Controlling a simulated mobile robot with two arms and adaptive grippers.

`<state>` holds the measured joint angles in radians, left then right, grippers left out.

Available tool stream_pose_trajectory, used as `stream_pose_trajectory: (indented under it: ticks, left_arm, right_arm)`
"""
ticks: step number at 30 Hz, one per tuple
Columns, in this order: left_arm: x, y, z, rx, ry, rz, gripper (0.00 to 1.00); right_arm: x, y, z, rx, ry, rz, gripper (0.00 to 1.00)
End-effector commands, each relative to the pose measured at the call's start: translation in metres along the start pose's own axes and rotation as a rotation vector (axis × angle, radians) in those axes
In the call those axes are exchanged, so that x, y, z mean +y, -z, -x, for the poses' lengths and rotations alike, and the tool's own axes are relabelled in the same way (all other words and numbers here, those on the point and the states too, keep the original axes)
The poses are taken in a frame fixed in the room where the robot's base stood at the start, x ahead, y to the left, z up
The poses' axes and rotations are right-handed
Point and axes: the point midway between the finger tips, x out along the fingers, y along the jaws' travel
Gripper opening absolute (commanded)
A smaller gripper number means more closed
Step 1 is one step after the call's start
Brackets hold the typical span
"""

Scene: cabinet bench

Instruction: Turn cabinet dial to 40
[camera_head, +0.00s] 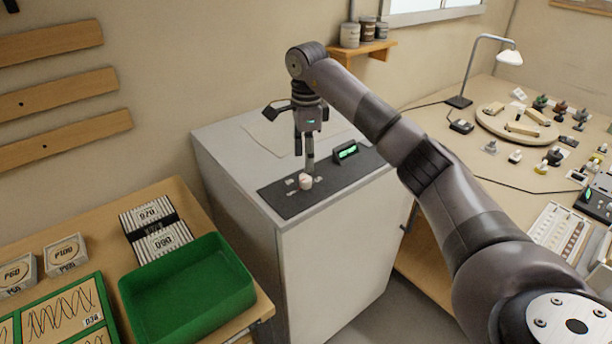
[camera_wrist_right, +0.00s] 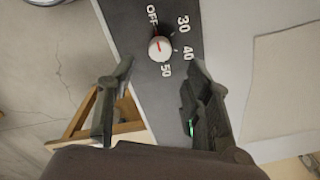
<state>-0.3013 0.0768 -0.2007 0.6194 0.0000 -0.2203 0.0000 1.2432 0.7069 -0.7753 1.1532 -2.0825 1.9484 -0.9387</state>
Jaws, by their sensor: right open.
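The cabinet dial (camera_head: 305,181) is a small white knob on the dark panel (camera_head: 335,171) on top of the grey-white cabinet (camera_head: 325,255). In the right wrist view the dial (camera_wrist_right: 160,48) has a red mark that points toward OFF. The labels OFF, 30, 40 and 50 stand around it. My right gripper (camera_head: 309,164) points down above the dial, close to it. Its jaws (camera_wrist_right: 160,64) are open and empty, with a finger on either side below the dial in the wrist view. I cannot tell the exact height gap. My left gripper is out of view.
A small display with green digits (camera_head: 346,152) stands on the panel beside the dial. A green bin (camera_head: 187,290) sits on the left bench. A lamp (camera_head: 483,65) and a round board (camera_head: 517,123) are on the right bench.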

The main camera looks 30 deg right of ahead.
Motion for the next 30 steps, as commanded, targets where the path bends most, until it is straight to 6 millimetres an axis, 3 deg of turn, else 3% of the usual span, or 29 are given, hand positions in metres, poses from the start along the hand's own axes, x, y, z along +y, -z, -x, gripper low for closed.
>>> stream_pose_trajectory:
  ticks: [6,12,23,30]
  left_arm:
    - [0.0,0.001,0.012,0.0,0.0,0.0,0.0]
    - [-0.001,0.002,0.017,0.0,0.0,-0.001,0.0]
    - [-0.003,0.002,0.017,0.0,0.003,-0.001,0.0]
    - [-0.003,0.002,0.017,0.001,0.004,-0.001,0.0]
  right_arm:
    - [0.001,0.0,-0.041,0.0,-0.003,0.001,0.46]
    - [0.0,0.0,-0.064,-0.002,-0.001,-0.001,0.46]
    - [0.0,0.0,-0.07,-0.002,0.001,0.0,0.46]
    - [0.0,0.0,-0.069,-0.002,0.001,0.0,0.31]
